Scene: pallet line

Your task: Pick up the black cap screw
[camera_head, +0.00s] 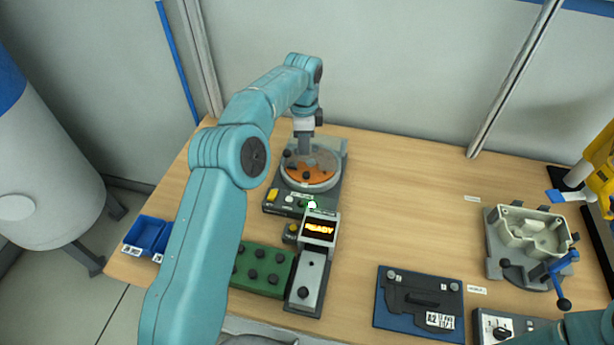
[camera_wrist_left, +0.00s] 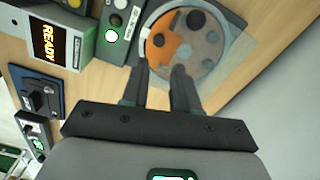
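A round feeder dish (camera_head: 325,184) with an orange and grey disc stands at the back of the table. It also shows in the left wrist view (camera_wrist_left: 232,62). Several dark round pieces lie on it, one near its far edge (camera_wrist_left: 196,19) and one on the orange part (camera_wrist_left: 158,40). I cannot tell which is the black cap screw. My left gripper (camera_head: 305,150) points down over the dish. In the left wrist view its two fingers (camera_wrist_left: 160,76) are apart with nothing seen between them. My right gripper is not in view; only part of my right arm shows at bottom right.
A unit with a READY display (camera_head: 320,229) stands in front of the dish. A green block with several dark knobs (camera_head: 262,270) and a blue bin (camera_head: 148,234) lie left of it. A blue fixture plate (camera_head: 420,304) and a pale housing (camera_head: 530,232) are right.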

